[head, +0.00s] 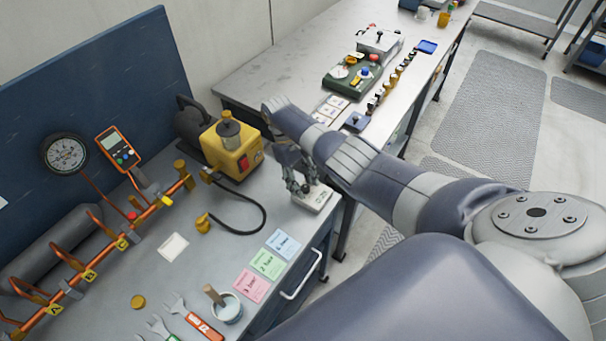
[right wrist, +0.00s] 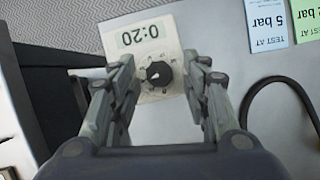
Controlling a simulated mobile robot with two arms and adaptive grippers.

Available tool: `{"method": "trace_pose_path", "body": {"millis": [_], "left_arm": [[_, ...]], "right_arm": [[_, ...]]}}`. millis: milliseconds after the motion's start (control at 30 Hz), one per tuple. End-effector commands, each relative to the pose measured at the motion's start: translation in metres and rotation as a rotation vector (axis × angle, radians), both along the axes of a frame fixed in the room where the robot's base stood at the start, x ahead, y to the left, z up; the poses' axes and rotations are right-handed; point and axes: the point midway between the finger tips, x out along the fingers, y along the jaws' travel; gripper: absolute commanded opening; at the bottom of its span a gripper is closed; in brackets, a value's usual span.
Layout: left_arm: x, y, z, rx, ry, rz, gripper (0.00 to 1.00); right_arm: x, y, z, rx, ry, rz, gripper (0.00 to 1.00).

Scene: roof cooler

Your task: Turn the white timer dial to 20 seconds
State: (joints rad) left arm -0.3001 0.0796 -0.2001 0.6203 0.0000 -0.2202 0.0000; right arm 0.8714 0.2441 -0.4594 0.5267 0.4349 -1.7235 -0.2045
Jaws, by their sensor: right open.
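The white timer (head: 314,199) lies near the front right edge of the near workbench. In the right wrist view its display (right wrist: 145,33) reads 0:20, seen upside down or mirrored by the camera angle. Its dial (right wrist: 158,74) shows as a black knob with a light pointer mark, on a pale face. My right gripper (head: 300,188) is above the timer, pointing down. In the right wrist view its two fingers (right wrist: 160,82) stand apart on either side of the dial, with gaps between them and the knob. My left gripper is not in view.
A yellow pump (head: 232,150) with a black hose stands behind the timer. Coloured cards (head: 266,264), wrenches (head: 196,318) and a cup (head: 229,308) lie toward the front left. An orange pipe manifold (head: 100,255) runs along the left. A drawer handle (head: 301,275) juts from the bench front.

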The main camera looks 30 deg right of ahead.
Motion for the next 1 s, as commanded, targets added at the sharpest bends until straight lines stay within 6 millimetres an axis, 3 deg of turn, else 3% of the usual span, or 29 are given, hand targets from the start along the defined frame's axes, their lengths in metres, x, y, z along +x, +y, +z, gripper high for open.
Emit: {"method": "trace_pose_path", "body": {"millis": [167,633,1000], "left_arm": [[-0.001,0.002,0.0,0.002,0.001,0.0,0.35],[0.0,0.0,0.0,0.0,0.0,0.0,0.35],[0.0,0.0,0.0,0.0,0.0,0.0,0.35]], "right_arm": [[0.003,0.0,0.006,-0.001,-0.002,-0.001,0.44],[0.027,0.006,0.065,-0.001,-0.001,0.0,0.44],[0.03,0.007,0.074,0.0,0.0,0.0,0.44]]}}
